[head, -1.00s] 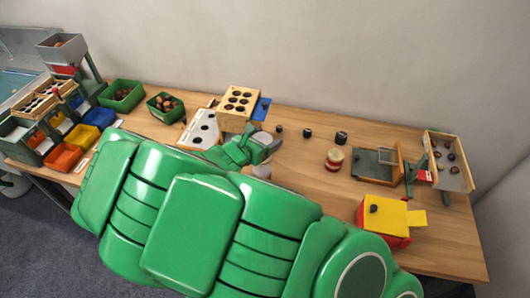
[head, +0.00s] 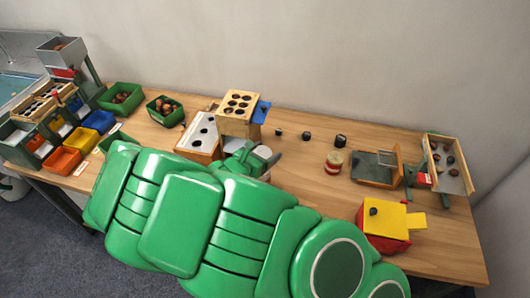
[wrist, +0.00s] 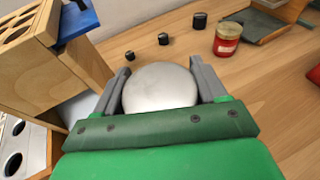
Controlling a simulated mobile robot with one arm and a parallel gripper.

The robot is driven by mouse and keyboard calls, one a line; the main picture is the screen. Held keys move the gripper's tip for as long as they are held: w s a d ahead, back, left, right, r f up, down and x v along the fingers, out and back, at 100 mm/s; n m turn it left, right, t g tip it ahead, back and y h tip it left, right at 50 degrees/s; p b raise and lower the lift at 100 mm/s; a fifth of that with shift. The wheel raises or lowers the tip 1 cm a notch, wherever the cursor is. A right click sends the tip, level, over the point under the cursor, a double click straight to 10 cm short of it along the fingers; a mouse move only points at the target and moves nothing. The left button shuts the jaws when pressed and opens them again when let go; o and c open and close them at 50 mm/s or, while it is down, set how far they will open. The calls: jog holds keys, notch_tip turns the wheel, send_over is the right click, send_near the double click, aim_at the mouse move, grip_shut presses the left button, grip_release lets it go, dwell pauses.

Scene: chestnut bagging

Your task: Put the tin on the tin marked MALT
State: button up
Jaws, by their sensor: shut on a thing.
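A pale, round-topped tin (wrist: 160,88) sits between the two grey fingers of my gripper (wrist: 162,92), which is shut on it. In the head view the pale top of the held tin (head: 263,152) shows beside my gripper (head: 266,159); my arm hides its lower part. A red tin with a cream band and pale lid (head: 334,162) stands upright on the table to the right, apart from my gripper. It also shows in the wrist view (wrist: 227,39). Its lettering is too small to read, so I cannot tell whether it says MALT.
Several small dark cylinders, one here (head: 307,135), stand behind the red tin. A wooden box with holes (head: 237,124) is close left of my gripper. A grey tray with a wooden frame (head: 375,168) and a red-yellow box (head: 388,225) stand right. Table between is clear.

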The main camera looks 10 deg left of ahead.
jog(key=shift+f, duration=0.1)
jog(key=o, duration=1.4)
jog(key=shift+v, duration=6)
